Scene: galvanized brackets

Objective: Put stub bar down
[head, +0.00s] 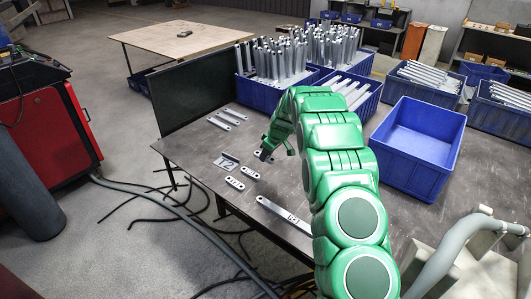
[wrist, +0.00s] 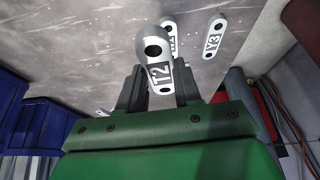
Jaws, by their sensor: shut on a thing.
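The stub bar (wrist: 158,66) is a short light-grey metal piece with rounded ends, holes and a dark T2 label. In the wrist view it is between the two dark fingers of my gripper (wrist: 157,88), which is shut on it. In the head view my gripper (head: 268,149) is low over the dark table (head: 205,147), with the end of the stub bar (head: 262,156) showing under it. I cannot tell whether the bar touches the table. A plate marked T2 (head: 226,161) lies just left of my gripper.
Short bars (head: 235,183) lie near the plate, and a long labelled bar (head: 285,214) lies near the front edge. Two more bars (head: 225,119) lie farther back. Full blue crates (head: 262,92) stand behind; an empty blue crate (head: 419,147) stands right of my arm.

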